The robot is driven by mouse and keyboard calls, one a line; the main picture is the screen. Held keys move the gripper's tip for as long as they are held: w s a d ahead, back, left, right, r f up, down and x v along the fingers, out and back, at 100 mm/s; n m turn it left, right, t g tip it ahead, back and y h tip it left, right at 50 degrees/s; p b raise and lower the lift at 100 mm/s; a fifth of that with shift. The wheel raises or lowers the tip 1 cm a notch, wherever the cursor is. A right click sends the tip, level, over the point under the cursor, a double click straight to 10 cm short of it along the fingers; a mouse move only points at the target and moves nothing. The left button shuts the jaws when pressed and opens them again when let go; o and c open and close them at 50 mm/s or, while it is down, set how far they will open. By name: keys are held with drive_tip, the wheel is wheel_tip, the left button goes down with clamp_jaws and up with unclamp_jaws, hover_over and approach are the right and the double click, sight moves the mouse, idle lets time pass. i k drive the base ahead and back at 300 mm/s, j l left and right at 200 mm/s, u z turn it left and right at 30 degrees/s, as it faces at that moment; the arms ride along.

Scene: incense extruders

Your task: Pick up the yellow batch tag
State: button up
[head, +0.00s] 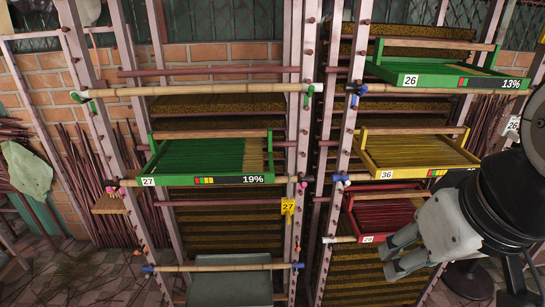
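The yellow batch tag (288,207), marked 27, hangs on the pink metal upright right of the green 27 tray, in the head view. My gripper (387,262) is at the lower right, to the right of the tag and lower in the picture. Its two pale fingers point left with a gap between them, and nothing shows in the gap. The gripper is well apart from the tag in the picture.
A green tray (205,181) marked 27, a yellow tray (415,172) marked 36, a red tray (380,237) and a green tray (440,80) marked 26 sit on the racks. Bamboo rails (220,267) cross the uprights. A grey tray (230,290) is low down.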

sight(287, 203)
drive_tip(key=j+z, duration=0.1)
drive_tip(key=j, duration=0.3)
drive_tip(key=k+j+z, duration=0.15)
drive_tip(key=j, duration=0.25)
drive_tip(key=k+j+z, duration=0.1)
drive_tip(key=j, duration=0.3)
drive_tip(key=k+j+z, duration=0.1)
drive_tip(key=j, duration=0.25)
drive_tip(key=k+j+z, duration=0.15)
drive_tip(key=j, duration=0.25)
